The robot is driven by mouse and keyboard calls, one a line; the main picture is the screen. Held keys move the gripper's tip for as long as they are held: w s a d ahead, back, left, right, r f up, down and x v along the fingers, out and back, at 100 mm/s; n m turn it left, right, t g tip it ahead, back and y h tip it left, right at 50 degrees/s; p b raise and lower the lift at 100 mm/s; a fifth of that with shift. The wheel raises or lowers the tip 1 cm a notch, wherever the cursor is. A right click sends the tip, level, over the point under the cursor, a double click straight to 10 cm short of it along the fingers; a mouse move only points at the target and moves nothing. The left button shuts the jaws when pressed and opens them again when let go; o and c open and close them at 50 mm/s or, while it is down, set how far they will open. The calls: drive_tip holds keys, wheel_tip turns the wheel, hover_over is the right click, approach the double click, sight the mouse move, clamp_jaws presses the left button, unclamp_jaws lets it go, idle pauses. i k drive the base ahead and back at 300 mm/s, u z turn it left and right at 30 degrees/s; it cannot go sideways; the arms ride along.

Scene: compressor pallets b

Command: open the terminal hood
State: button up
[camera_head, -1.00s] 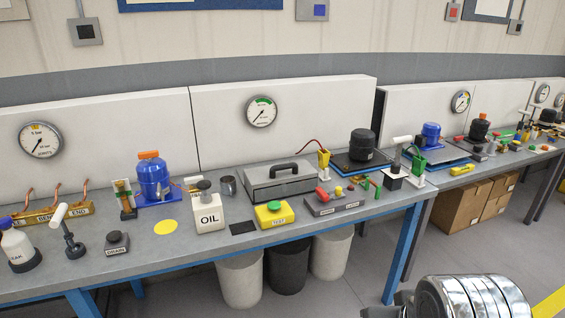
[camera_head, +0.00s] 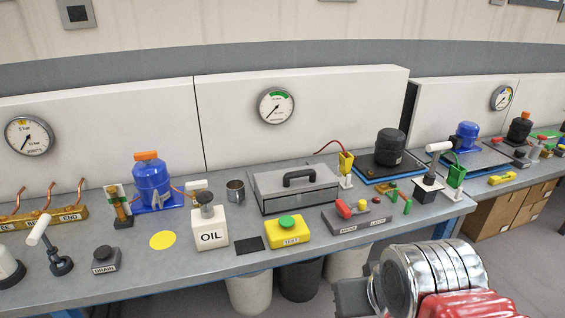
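A grey box-like hood (camera_head: 272,190) with a black handle on top sits shut on the bench, right of the middle. It is the likeliest terminal hood, though no label on it shows. What lies under it is hidden. Part of my arm, silver with a red section, shows at the lower right, in front of the bench and apart from the hood. No gripper fingers can be made out.
Bins stand below.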

sight(270, 185)
drive_tip(key=u, duration=0.5)
drive_tip(key=i, duration=1.05)
drive_tip(key=u, duration=0.5)
